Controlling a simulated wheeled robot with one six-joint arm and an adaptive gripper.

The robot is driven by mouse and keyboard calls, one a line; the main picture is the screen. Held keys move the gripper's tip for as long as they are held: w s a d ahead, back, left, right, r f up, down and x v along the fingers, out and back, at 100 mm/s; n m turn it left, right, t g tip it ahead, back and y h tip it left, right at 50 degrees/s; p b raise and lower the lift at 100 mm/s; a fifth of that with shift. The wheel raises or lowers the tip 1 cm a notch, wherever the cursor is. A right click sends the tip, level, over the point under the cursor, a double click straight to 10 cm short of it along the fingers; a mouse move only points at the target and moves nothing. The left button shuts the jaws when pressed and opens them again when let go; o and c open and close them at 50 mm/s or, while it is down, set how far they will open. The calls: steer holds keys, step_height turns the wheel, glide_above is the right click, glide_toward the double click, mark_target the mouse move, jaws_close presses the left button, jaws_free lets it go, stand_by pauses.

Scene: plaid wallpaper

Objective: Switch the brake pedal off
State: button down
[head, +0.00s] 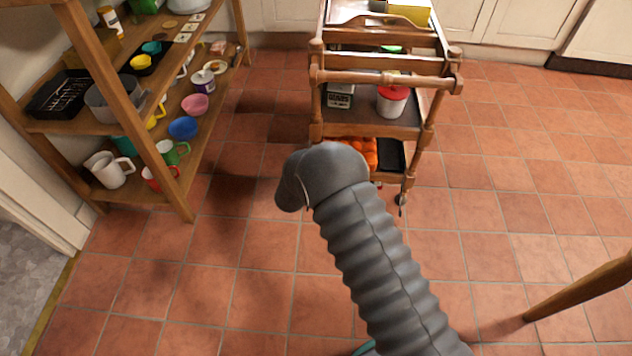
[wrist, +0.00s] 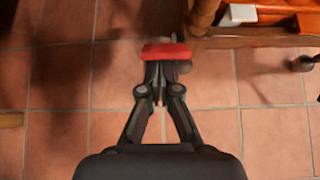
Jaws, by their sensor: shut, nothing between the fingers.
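My gripper (wrist: 158,92) shows in the wrist view, with its fingers together and nothing between them. A red piece (wrist: 167,52), which looks like the brake pedal, lies just beyond the fingertips at the foot of a wooden trolley leg (wrist: 203,14). Part of a grey round piece, perhaps its wheel, shows at its right side. The fingertips overlap the red piece's near edge in the picture; I cannot tell whether they touch it. In the head view my arm hides the gripper and this foot of the wooden trolley (head: 430,125).
Another trolley caster (head: 401,200) stands to the right; it also shows in the wrist view (wrist: 304,63). A wooden shelf unit (head: 178,190) with mugs and bowls stands at the left. A wooden leg (head: 575,289) slants in at the right. Tiled floor (head: 230,285) is clear in front.

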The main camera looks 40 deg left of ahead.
steer(key=shift+w+a+r+b, duration=0.35)
steer(key=shift+w+r, duration=0.2)
steer(key=shift+w, duration=0.1)
steer(key=shift+w+r, duration=0.1)
stand_by(0.3)
steer(key=r+v, duration=0.1)
steer(key=v, duration=0.9)
steer(key=shift+w+a, duration=0.25)
steer(key=shift+w, duration=0.1)
steer(key=shift+f, duration=0.1)
